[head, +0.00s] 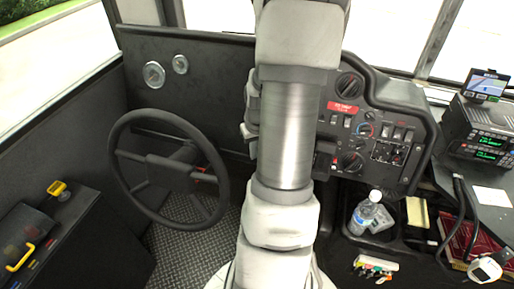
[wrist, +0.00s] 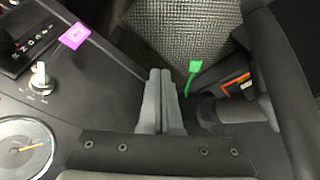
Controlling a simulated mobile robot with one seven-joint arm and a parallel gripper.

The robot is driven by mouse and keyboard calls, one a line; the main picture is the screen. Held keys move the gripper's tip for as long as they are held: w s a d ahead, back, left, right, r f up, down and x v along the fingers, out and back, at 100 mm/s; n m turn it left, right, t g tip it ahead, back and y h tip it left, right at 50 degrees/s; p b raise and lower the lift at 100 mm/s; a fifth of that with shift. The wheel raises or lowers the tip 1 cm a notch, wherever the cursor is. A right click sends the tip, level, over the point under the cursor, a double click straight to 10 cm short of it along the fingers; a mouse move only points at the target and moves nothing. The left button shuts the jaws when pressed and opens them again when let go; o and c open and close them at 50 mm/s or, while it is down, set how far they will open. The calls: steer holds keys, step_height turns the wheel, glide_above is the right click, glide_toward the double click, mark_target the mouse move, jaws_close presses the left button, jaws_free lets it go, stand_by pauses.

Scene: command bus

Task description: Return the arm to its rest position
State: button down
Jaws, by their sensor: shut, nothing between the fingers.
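My arm (head: 287,130) stands upright across the middle of the head view and hides part of the dashboard behind it. My gripper does not show in that view. In the wrist view, my gripper (wrist: 160,74) shows as two grey fingers side by side, pressed together with nothing between them. Its fingers are over a dark surface, with a patterned grey area beyond the tips.
The steering wheel (head: 172,168) is left of my arm. A switch panel (head: 378,140), a water bottle (head: 363,213) and a radio (head: 482,130) are to the right. The wrist view shows a gauge (wrist: 24,148), a pink object (wrist: 75,36) and a green tag (wrist: 193,68).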

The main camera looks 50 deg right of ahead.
steer(key=shift+s+d+r, duration=0.15)
steer(key=shift+s+r, duration=0.05)
steer(key=shift+s, duration=0.15)
stand_by(0.4)
